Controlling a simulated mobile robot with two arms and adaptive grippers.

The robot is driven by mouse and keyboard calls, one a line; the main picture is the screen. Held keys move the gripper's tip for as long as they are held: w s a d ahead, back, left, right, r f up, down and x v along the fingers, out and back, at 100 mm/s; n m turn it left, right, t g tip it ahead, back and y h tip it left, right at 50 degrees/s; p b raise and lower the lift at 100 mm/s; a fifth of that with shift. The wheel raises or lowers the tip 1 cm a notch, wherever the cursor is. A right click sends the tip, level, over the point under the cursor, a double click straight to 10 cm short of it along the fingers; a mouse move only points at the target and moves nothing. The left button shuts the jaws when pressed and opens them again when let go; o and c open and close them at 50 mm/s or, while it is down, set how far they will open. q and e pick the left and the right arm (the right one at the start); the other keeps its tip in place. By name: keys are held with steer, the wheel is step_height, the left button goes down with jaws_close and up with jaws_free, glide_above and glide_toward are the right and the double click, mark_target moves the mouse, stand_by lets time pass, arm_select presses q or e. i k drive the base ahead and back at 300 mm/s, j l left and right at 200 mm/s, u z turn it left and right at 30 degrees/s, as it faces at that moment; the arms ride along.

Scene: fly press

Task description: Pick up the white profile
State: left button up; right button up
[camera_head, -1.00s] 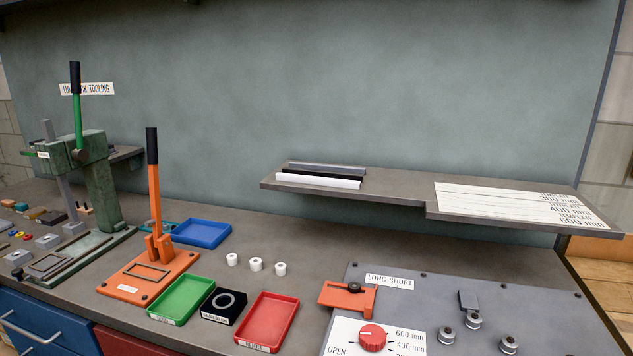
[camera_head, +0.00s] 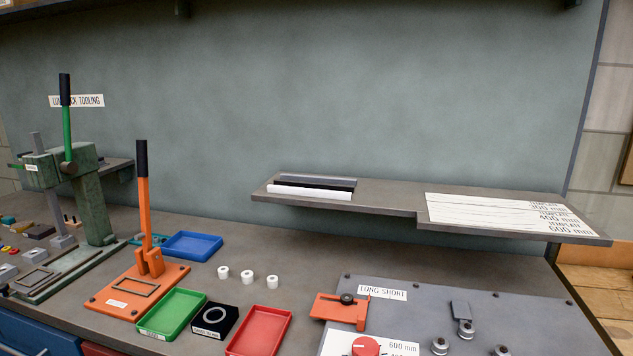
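The white profile (camera_head: 309,192) is a long thin bar lying along the front left part of the grey shelf (camera_head: 385,208) on the back wall. A black profile (camera_head: 318,184) and a grey profile (camera_head: 317,179) lie just behind it, parallel and close together. Neither of my grippers shows in the head view.
Below the shelf, the bench holds an orange lever press (camera_head: 142,283), a green press (camera_head: 92,205), blue (camera_head: 193,245), green (camera_head: 171,314) and red (camera_head: 260,333) trays, and white cylinders (camera_head: 248,276). A grey fixture plate (camera_head: 400,305) lies at right. The shelf's middle is clear.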

mark_target(277, 189)
steer(key=i+j+z, duration=0.15)
steer(key=z, duration=0.35)
steer(key=j+z, duration=0.5)
steer(key=i+j+z, duration=0.1)
steer(key=z, duration=0.35)
steer(key=j, duration=0.1)
